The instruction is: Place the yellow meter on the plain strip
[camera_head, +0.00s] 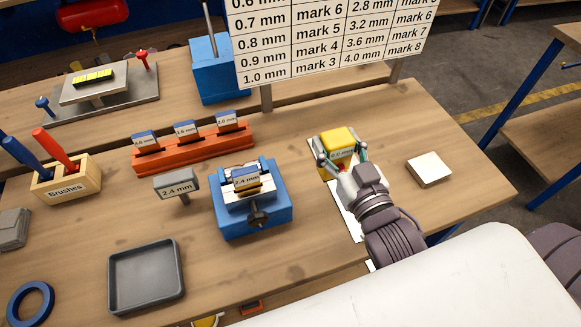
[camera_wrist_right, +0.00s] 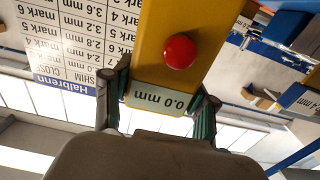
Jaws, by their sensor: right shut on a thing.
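The yellow meter (camera_head: 338,138) is a block with a small display, over the far end of a plain white strip (camera_head: 348,212) on the bench. My right gripper (camera_head: 342,158) is shut on the meter, one finger on each side. In the right wrist view the meter (camera_wrist_right: 172,22) has a red button and its display reads 0.0 mm, with the gripper (camera_wrist_right: 160,100) fingers beside the display. The gripper and meter hide part of the strip. I cannot tell whether the meter touches the strip. My left gripper is not in view.
A white block (camera_head: 429,169) lies right of the strip. A blue vise (camera_head: 252,212) holding a labelled piece stands to the left, with an orange rack (camera_head: 192,150) behind it. A grey tray (camera_head: 146,277) is front left. A chart board (camera_head: 325,40) stands behind.

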